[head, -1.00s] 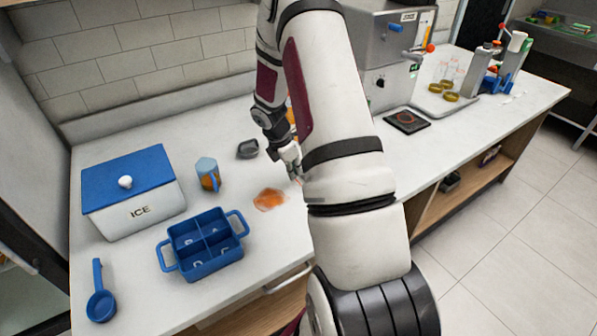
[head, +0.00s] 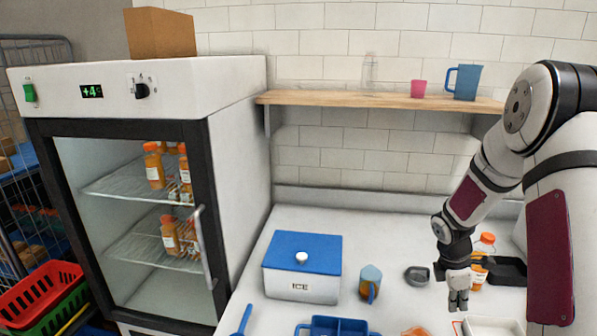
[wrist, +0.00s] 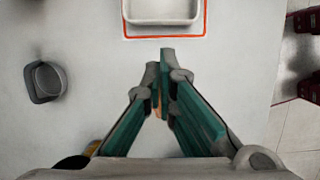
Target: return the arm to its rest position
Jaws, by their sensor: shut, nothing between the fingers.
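My arm comes in from the right side of the head view. My gripper (head: 458,303) hangs fingers-down over the white counter, in front of an orange-capped bottle (head: 485,244). Its fingertips meet in the wrist view (wrist: 163,58), shut with nothing held. In the wrist view a white tray (wrist: 162,22) in a red outline lies just beyond the fingertips. The tray also shows in part at the bottom edge of the head view (head: 492,327).
A blue-lidded ice box (head: 302,286), a blue-and-orange cup (head: 370,283) and a dark grey scoop-like piece (head: 418,275) stand left of my gripper. A blue divided caddy (head: 335,327) is at the front. A glass-door fridge (head: 130,215) stands left, and a wooden shelf (head: 380,101) hangs above.

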